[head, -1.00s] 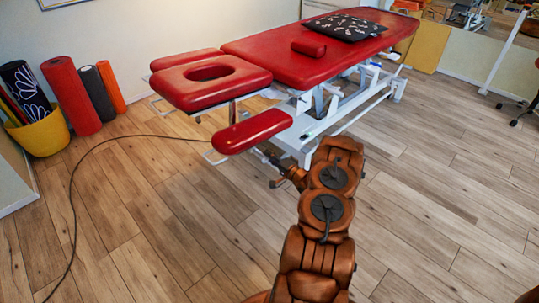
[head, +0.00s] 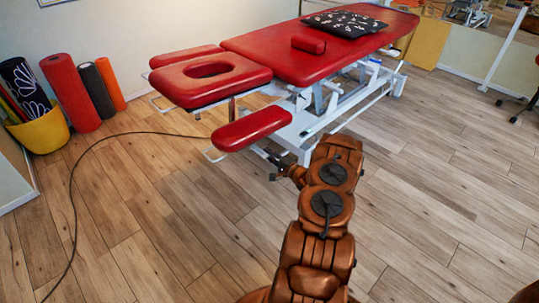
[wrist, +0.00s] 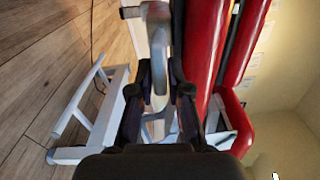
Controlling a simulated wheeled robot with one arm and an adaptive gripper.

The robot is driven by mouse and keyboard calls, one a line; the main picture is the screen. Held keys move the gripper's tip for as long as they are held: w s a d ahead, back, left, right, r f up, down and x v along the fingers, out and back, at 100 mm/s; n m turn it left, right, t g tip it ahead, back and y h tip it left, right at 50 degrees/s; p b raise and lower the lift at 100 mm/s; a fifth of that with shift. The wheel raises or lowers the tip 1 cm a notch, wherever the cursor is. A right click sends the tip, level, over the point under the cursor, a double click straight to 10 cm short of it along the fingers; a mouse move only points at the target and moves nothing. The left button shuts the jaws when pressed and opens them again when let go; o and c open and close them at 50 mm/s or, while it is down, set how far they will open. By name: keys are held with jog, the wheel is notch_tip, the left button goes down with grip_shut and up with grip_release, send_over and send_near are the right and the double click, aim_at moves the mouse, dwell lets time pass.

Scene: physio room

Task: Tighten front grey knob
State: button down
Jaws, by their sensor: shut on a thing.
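The treatment table has a red padded top (head: 290,60) on a white metal frame (head: 325,125). A red armrest pad (head: 250,130) hangs at its near end. My gripper (head: 274,168) is beside the frame, just below and right of this pad. In the wrist view my gripper (wrist: 160,98) has its two dark fingers on either side of a light grey part (wrist: 158,60), which I take to be the front grey knob, and is shut on it. The fingers hide part of it. In the head view the knob cannot be made out.
Red pads (wrist: 202,50) run close along the fingers' right side in the wrist view. A white foot bar (wrist: 88,125) is at left. A black cable (head: 74,200) lies on the floor. A yellow bin (head: 42,133) and rolled mats (head: 70,92) stand at left.

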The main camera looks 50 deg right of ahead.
jog(key=c, duration=1.1)
grip_release()
jog(key=shift+c, duration=0.2)
jog(key=s, duration=1.2)
jog(key=shift+a, duration=0.15)
